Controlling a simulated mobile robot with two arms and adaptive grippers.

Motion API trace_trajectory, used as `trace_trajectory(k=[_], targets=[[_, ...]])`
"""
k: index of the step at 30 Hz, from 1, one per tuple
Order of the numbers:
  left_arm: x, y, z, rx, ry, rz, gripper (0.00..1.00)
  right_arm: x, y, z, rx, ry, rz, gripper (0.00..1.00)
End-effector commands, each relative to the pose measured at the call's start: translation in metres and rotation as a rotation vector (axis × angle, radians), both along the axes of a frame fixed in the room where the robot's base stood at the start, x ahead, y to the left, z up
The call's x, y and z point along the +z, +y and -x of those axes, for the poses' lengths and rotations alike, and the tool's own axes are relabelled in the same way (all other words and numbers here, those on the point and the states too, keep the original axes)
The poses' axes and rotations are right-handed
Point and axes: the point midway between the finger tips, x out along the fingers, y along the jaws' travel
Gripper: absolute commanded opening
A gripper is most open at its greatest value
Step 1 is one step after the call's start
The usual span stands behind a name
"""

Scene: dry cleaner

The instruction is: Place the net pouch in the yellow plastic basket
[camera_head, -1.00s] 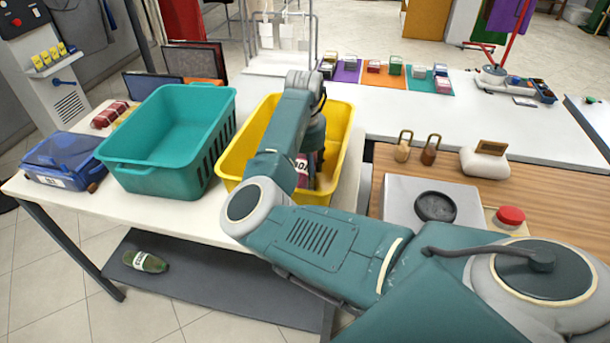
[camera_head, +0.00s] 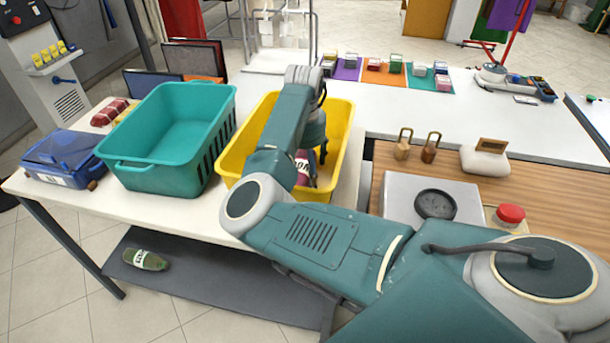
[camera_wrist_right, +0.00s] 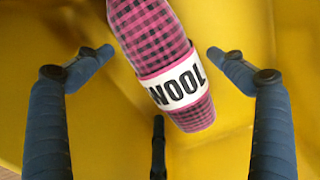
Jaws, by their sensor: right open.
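The yellow plastic basket (camera_head: 232,150) stands on the white table, partly hidden behind my right arm. A pink-and-black checked roll with a white "WOOL" band (camera_head: 302,168) is inside it. The roll also shows in the right wrist view (camera_wrist_right: 150,35), tilted against the yellow plastic. No other item shows in the basket; I cannot tell from its look whether this roll is the net pouch. My right gripper (camera_wrist_right: 160,52) is open over the basket, one finger on each side of the roll, with gaps between. My left gripper is out of view.
A teal basket (camera_head: 160,170) stands left of the yellow one, with a blue lidded box (camera_head: 62,158) beside it. A green labelled roll (camera_head: 145,259) lies on the lower shelf. A scale (camera_head: 405,190) and red button (camera_head: 510,214) are on the wooden counter to the right.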

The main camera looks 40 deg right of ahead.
Motion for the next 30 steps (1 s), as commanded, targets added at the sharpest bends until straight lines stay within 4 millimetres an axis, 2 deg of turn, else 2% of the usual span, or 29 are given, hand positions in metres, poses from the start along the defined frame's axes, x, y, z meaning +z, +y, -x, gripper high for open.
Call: trace_trajectory(k=[9,15,21,30], targets=[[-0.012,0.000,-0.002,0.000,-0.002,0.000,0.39,0.066,0.001,0.001,-0.002,-0.004,0.002,0.94],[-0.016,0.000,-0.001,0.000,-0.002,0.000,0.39,0.098,0.002,0.002,-0.001,-0.002,0.002,0.94],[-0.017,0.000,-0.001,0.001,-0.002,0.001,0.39,0.110,0.003,0.003,0.000,0.000,0.001,0.94],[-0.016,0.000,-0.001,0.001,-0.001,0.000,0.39,0.111,0.003,0.003,0.000,0.000,0.001,0.94]])
